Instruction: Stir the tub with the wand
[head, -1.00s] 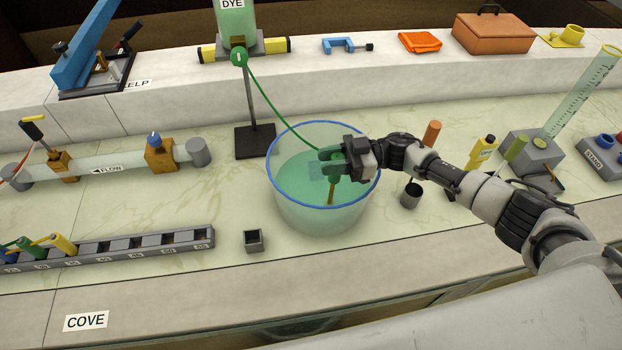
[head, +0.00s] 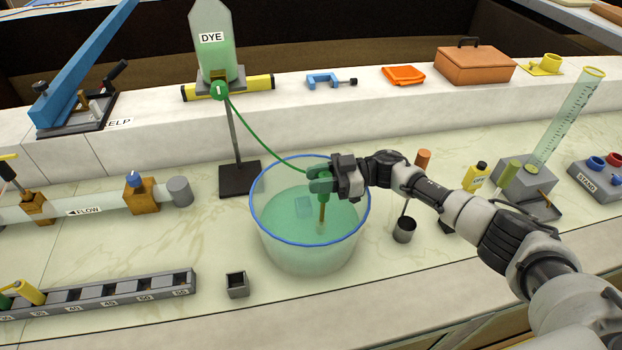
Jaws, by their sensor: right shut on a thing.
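The tub (head: 300,255) is a clear round vessel with a blue rim, holding green liquid, in the middle of the head view. My right gripper (head: 322,182) is over the tub's far right part and is shut on the wand (head: 322,214). A small pale bluish square shape shows in the liquid left of the wand. My left gripper is not in view.
A green tube (head: 262,138) runs from the DYE bottle (head: 212,50) down toward the tub and my gripper. A small dark square cup (head: 237,285) stands left of the tub, a grey cup (head: 404,230) right of it. The slotted rack (head: 100,293) lies at left.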

